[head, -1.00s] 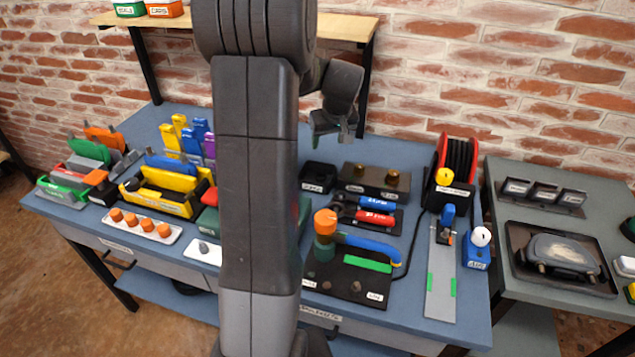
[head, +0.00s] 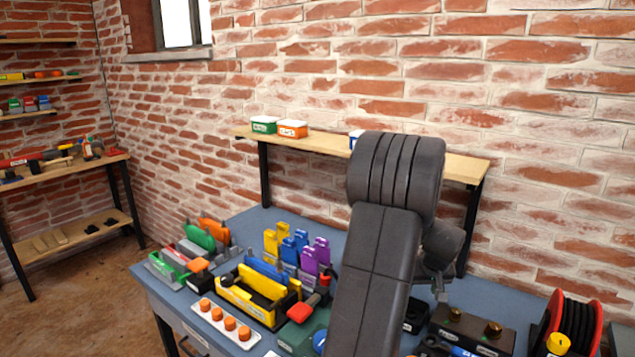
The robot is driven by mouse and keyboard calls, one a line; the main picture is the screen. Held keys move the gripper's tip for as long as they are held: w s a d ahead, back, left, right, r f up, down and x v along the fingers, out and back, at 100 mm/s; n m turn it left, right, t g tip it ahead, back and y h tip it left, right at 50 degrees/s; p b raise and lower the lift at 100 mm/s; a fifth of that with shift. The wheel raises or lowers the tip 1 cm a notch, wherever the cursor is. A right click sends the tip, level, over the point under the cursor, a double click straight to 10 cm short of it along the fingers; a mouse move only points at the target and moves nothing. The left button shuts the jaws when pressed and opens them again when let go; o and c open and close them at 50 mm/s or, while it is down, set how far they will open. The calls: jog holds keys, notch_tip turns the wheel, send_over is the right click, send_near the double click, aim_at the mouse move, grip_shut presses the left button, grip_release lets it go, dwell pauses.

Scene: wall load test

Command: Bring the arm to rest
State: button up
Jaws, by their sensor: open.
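My arm stands large and dark grey in the head view, rising from the bottom edge and bending over near the wooden shelf. My gripper (head: 438,288) hangs at the far side of the arm, pointing down, small and partly hidden by my arm. Its jaws are open and nothing shows between them. It is above the back part of the blue workbench (head: 240,222), apart from the things on it.
A wooden shelf (head: 330,143) with small boxes stands behind my arm. The bench holds a yellow tray (head: 252,300), orange-capped pieces (head: 225,322), coloured holders (head: 297,245) and a red cable reel (head: 575,318). A brick wall is behind. Floor shows at left.

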jog(key=x, duration=0.6)
jog(key=shift+p, duration=0.3)
jog(key=shift+w, duration=0.25)
jog(key=shift+r+p, duration=0.9)
jog(key=shift+r, duration=0.7)
jog(key=shift+s, duration=0.1)
jog(key=shift+f, duration=0.1)
